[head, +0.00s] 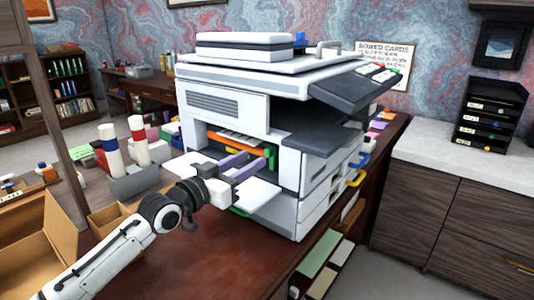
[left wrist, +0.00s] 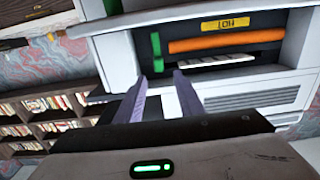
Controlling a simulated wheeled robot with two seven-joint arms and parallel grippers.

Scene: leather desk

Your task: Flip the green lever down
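The green lever (head: 270,156) is at the right end of an orange roller (head: 225,143) inside the open front of the white copier (head: 222,112). It appears upright. In the left wrist view the green lever (left wrist: 156,50) stands beside the end of the orange roller (left wrist: 225,43). My left gripper (head: 254,162) has its purple fingers apart and points into the opening. In the left wrist view my left gripper (left wrist: 160,76) is open and empty, with the lever just beyond and between its fingertips. Contact cannot be told. My right gripper is out of view.
A white panel (head: 256,193) sticks out below my left gripper. A yellow label (left wrist: 228,24) is beside the roller. A grey holder (head: 136,181) with marker-like cylinders and an open cardboard box (head: 40,245) stand to the left. The desk front (head: 180,262) is clear.

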